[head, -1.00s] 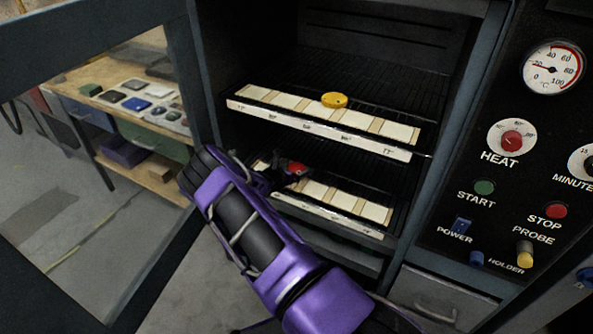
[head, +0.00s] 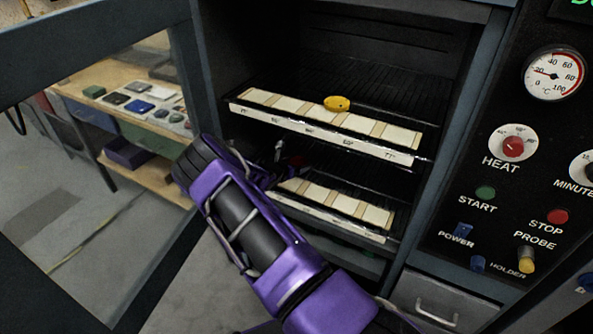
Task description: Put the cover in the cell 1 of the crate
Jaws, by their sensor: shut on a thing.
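My gripper (head: 282,162) is inside the open oven, at the left of the lower rack, largely hidden behind my purple arm. I cannot tell whether this is the cover. A yellow round thing (head: 337,103) sits on the upper rack, above and to the right of my gripper. No crate with numbered cells can be made out.
The upper rack (head: 400,152) and lower rack (head: 370,233) carry pale marked strips along their fronts. The oven door (head: 180,60) stands open at left. A workbench (head: 165,180) with several small items is beyond it. A control panel (head: 480,225) is at right.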

